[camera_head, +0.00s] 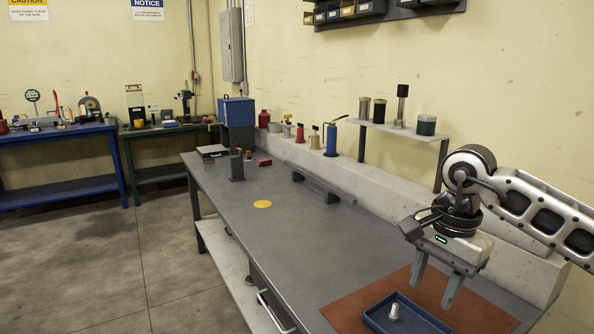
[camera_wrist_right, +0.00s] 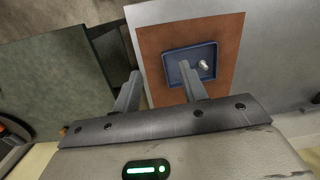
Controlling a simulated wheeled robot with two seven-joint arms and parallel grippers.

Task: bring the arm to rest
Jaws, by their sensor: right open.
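My right gripper (camera_head: 434,287) is open and empty above the near right part of the grey bench (camera_head: 225,205). Its two fingers stand apart in the right wrist view (camera_wrist_right: 165,88), with nothing between them. Below it a blue tray (camera_head: 434,324) lies on a brown mat (camera_head: 345,307). A small silver bolt-like piece (camera_head: 394,311) is in the tray, and it also shows in the right wrist view (camera_wrist_right: 203,64). My left gripper is not in view.
A yellow disc (camera_head: 262,204) lies on the open middle of the bench. A dark bracket (camera_head: 237,168) stands farther back. A raised shelf (camera_head: 385,127) with several cylinders and a row of bottles (camera_head: 331,140) line the wall side.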

